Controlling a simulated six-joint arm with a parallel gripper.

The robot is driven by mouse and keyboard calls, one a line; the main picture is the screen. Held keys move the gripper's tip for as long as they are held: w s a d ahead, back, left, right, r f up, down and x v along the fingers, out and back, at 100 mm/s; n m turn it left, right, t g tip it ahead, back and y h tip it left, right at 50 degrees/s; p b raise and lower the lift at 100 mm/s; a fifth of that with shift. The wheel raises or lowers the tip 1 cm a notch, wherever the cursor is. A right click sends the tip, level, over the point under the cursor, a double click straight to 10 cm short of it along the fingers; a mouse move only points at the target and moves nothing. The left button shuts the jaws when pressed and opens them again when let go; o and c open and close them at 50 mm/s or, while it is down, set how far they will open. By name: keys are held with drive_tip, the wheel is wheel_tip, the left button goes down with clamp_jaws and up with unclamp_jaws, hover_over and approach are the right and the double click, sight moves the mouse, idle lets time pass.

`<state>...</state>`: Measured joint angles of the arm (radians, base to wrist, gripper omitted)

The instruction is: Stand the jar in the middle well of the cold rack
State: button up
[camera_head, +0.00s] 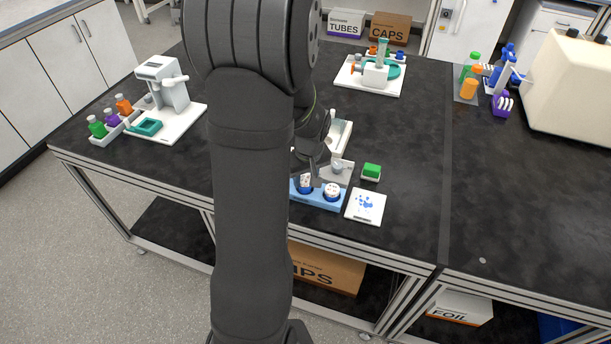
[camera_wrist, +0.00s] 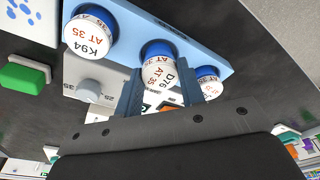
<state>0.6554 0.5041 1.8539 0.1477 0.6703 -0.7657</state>
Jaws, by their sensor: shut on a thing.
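The light blue cold rack (camera_wrist: 222,46) lies along the top of the wrist view; it also shows in the head view (camera_head: 322,206). My gripper (camera_wrist: 162,92) is shut on a white-topped jar (camera_wrist: 156,72) marked D76, with a blue band. This jar is at the middle of the rack, between two others; whether its base is seated in the well is hidden. A jar (camera_wrist: 88,32) marked K94 stands at one end of the rack, another jar (camera_wrist: 207,84) at the other end, partly behind a finger. In the head view my arm hides part of the rack.
A white card with blue spots (camera_head: 365,206) and a green block (camera_head: 371,170) lie right of the rack. A grey fixture with a round knob (camera_wrist: 90,90) stands close beside the rack. The dark bench farther right is mostly clear.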

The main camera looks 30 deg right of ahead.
drive_tip(key=shift+f, duration=0.45)
idle(0.3)
drive_tip(key=o, duration=1.4)
drive_tip(key=shift+r, duration=0.1)
drive_tip(key=shift+r, duration=3.4)
drive_tip(key=shift+f, duration=3.35)
drive_tip(key=shift+r, duration=0.1)
